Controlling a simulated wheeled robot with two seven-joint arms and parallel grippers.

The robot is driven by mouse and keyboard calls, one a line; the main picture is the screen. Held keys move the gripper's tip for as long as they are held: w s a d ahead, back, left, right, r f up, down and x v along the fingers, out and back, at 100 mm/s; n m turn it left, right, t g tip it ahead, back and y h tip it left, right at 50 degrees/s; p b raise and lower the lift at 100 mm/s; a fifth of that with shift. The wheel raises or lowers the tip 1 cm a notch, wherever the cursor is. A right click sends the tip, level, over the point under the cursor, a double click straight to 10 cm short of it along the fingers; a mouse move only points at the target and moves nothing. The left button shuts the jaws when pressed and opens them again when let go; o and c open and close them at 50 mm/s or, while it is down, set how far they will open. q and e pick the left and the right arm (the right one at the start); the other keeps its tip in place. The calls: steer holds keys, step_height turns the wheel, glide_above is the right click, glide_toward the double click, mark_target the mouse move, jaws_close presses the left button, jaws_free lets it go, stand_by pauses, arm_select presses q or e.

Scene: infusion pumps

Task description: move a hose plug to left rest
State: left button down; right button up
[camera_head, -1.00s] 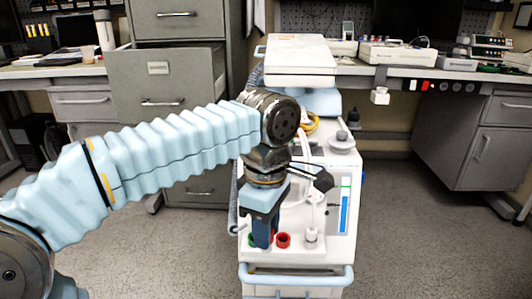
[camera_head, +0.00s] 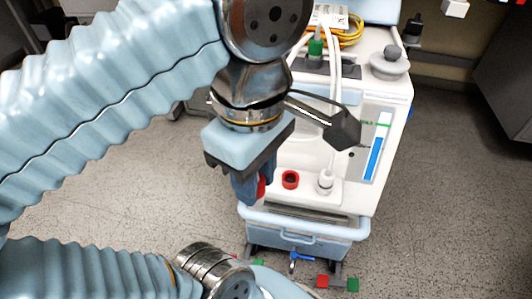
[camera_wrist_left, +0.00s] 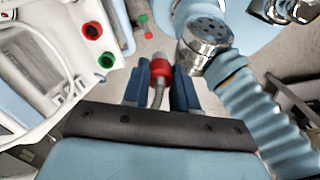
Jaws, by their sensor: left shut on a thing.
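My left gripper (camera_head: 252,187) is shut on a red hose plug (camera_wrist_left: 160,68). In the left wrist view, the plug has a grey end and a grey hose running back between the fingers. In the head view, only a bit of the red plug (camera_head: 262,187) shows beside a finger. The gripper is at the front left of the white pump machine (camera_head: 350,205), left of an empty-looking red port (camera_head: 290,180). A green port (camera_wrist_left: 106,61) shows in the left wrist view. A green plug (camera_head: 316,47) stands upright in a dark rest (camera_head: 318,67) at the machine's back. My right gripper is out of view.
A white plug with a hose (camera_head: 325,182) stands on the machine's front right. A yellow coiled cable (camera_head: 345,32) and a grey knob (camera_head: 390,62) are at the back. A light blue handle bar (camera_head: 300,238) crosses the machine's front. The floor to the right is clear.

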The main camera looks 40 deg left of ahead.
arm_select(q)
steer(key=shift+r+p, duration=0.5)
steer(key=shift+r, duration=0.15)
step_height(320, 180, up, 14)
steer(key=p, duration=1.1)
steer(key=w+a+p, duration=0.2)
steer(key=w+a, duration=0.5)
steer(key=w, duration=0.5)
steer(key=w+a+p, duration=0.1)
steer(key=w+a, duration=0.7)
steer(key=w, duration=0.3)
steer(key=shift+w+f+b, duration=0.15)
steer(key=shift+f+b, duration=0.4)
steer(key=shift+f, duration=0.4)
steer(key=shift+w+f+b, duration=0.2)
steer(key=shift+f+b, duration=0.35)
steer(key=shift+f, duration=0.45)
steer(key=shift+w+f+b, duration=0.15)
steer(key=shift+f+b, duration=0.4)
steer(key=shift+f, duration=0.4)
steer(key=shift+f+b, duration=1)
steer(key=shift+f, duration=0.6)
steer(key=c, duration=0.8)
jaws_free()
